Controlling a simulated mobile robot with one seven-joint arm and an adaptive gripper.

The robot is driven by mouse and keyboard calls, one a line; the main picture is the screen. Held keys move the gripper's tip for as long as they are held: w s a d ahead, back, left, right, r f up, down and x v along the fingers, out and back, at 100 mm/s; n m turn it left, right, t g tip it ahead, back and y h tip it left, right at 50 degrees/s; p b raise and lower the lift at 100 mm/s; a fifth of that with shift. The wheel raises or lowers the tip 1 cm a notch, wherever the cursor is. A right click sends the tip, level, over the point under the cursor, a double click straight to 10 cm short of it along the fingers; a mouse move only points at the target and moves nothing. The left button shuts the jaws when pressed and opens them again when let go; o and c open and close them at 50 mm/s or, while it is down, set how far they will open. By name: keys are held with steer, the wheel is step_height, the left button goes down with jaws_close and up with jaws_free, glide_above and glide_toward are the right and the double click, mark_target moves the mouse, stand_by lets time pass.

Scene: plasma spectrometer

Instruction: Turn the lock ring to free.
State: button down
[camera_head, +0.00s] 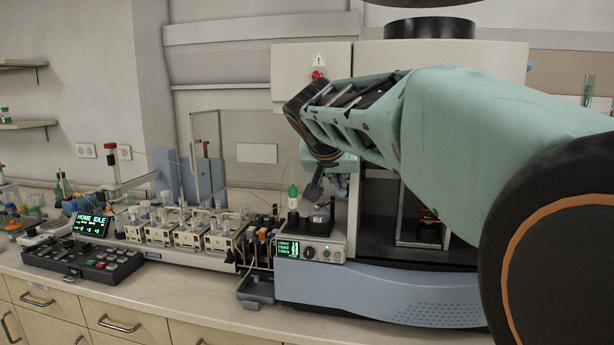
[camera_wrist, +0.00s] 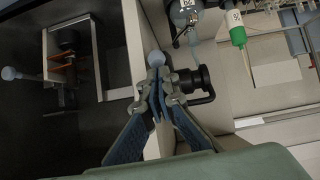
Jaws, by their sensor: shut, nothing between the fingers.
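My gripper (camera_wrist: 157,84) is shut and empty in the wrist view, its blue padded fingers drawn together at the tips. Just right of the tips is a black round fitting (camera_wrist: 196,80) with a curved black handle; it looks like the lock ring, but I see no marking that confirms it. The tips are close to it, and I cannot tell whether they touch. In the head view my gripper (camera_head: 317,187) hangs over the front of the spectrometer (camera_head: 380,290), and my arm hides much of the machine. The ring is not clear there.
A glass vessel (camera_wrist: 184,12) and a green-capped tube (camera_wrist: 238,36) are close by in the wrist view. The dark open bay (camera_wrist: 60,120) lies left of a pale wall.

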stand_by(0.4)
step_height(320, 180, down, 3)
steer(key=t+b, duration=0.1)
steer(key=b, duration=0.7)
steer(key=shift+s+r+b, duration=0.1)
steer(key=shift+b, duration=0.3)
steer(key=f+b, duration=0.3)
steer(key=b, duration=0.1)
steer(key=shift+w+t, duration=0.25)
steer(key=shift+t, duration=0.05)
steer(key=shift+r, duration=0.15)
